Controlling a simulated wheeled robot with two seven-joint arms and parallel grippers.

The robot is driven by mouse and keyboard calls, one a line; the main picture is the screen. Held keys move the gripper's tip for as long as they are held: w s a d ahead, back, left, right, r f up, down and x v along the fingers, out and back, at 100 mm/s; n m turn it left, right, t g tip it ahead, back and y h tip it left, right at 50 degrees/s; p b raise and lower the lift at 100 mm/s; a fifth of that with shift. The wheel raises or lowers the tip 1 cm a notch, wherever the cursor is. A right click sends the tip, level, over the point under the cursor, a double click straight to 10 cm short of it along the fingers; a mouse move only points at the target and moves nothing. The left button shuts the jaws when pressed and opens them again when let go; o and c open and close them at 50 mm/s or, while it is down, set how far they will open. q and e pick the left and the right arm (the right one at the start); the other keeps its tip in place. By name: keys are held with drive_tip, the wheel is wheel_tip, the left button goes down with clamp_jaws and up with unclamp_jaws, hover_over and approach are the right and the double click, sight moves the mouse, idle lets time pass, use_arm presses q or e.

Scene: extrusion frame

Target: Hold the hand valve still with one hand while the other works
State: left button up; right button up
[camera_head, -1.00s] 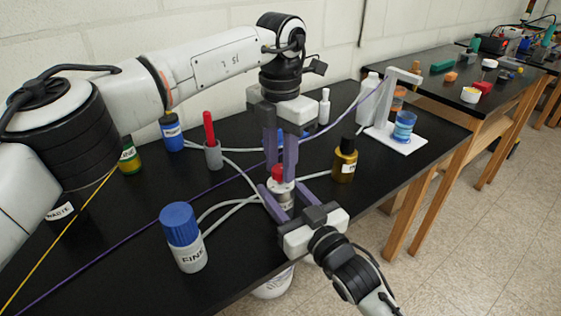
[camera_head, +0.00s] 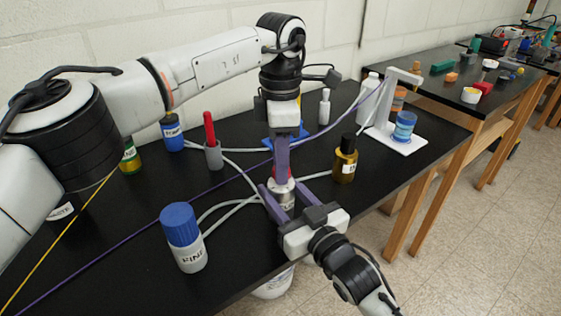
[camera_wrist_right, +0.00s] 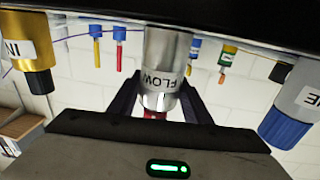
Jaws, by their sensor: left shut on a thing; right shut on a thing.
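The hand valve (camera_head: 285,197) is a silver metal cylinder with a red knob (camera_head: 290,173) on top, standing on the black bench. In the right wrist view the valve (camera_wrist_right: 162,62) appears upside down, with its FLOW label facing me. My right gripper (camera_head: 278,195) comes in from the front right and is shut around the valve body, one finger on each side. My left gripper (camera_head: 282,176) points straight down from above and is shut on the red knob, which its fingers partly hide. Its fingers now line up one behind the other in the head view.
A white bottle with a blue cap (camera_head: 184,238) stands left of the valve, and an amber bottle (camera_head: 345,160) stands right. A red-handled tool in a grey holder (camera_head: 212,145) is behind. Grey tubes lie on the bench. Purple and yellow lines cross it.

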idle(0.5)
use_arm(q)
drive_tip(key=o, duration=1.1)
drive_tip(key=shift+c, duration=0.2)
wheel_tip(320, 180, up, 12)
drive_tip(key=shift+s, duration=0.1)
use_arm(e)
drive_tip(key=o, duration=1.2)
